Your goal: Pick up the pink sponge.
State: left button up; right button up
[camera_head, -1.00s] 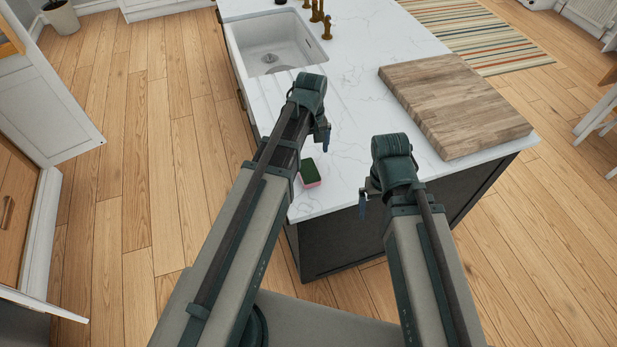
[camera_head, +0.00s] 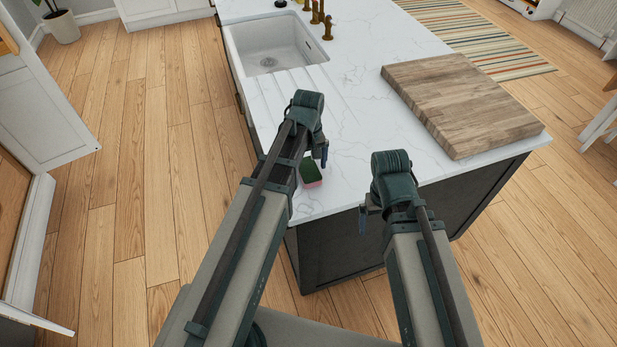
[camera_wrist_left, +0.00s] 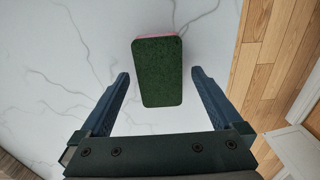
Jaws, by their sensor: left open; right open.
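The pink sponge (camera_head: 311,174) lies on the white marble counter near its front left corner, with a dark green scouring side and a pink edge. In the left wrist view the sponge (camera_wrist_left: 157,72) shows its green face, with a little pink at the far edge. My left gripper (camera_wrist_left: 162,82) is open, its two blue fingers on either side of the sponge's near end, apart from it. In the head view my left gripper (camera_head: 322,153) is just above the sponge. My right gripper (camera_head: 362,220) is open and empty beside the counter's front edge.
A wooden cutting board (camera_head: 460,100) lies on the counter at the right. A white sink (camera_head: 275,45) with brass taps (camera_head: 320,20) is set in the counter at the back left. The marble (camera_head: 365,100) between is clear. Wood floor surrounds the island.

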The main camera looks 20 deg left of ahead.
pick_arm(q)
jog(key=shift+f+b, duration=0.35)
jog(key=shift+f, duration=0.45)
pick_arm(e)
jog(key=shift+f, duration=0.7)
pick_arm(q)
jog(key=shift+r, duration=0.1)
jog(key=c, duration=1.5)
jog(key=shift+o, duration=0.2)
jog(key=shift+r+p, duration=0.2)
jog(key=shift+p, duration=0.1)
pick_arm(e)
jog(key=shift+r, duration=0.2)
